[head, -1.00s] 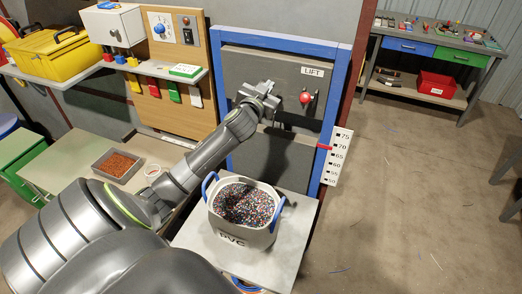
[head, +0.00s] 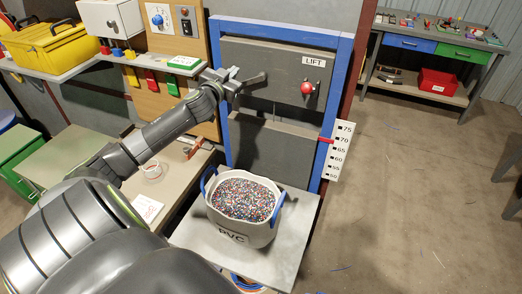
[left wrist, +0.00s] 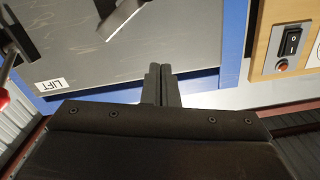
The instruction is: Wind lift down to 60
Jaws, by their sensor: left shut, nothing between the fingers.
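The lift (head: 272,72) has a grey panel in a blue frame with a LIFT label. Its crank has a red knob (head: 307,88), which also shows at the left edge of the left wrist view (left wrist: 3,98). A scale (head: 340,150) stands on the frame's right post, and its red pointer (head: 326,140) is close to the 70 mark. My left gripper (head: 262,77) is left of the knob, apart from it, in front of the panel. In the left wrist view its fingers (left wrist: 161,84) are together and empty. My right gripper is out of view.
A white PVC bin (head: 232,237) full of coloured pellets stands on a grey platform (head: 198,240) below the panel. A wooden board with a dial (head: 157,19) and a switch (head: 186,27) is left of the lift.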

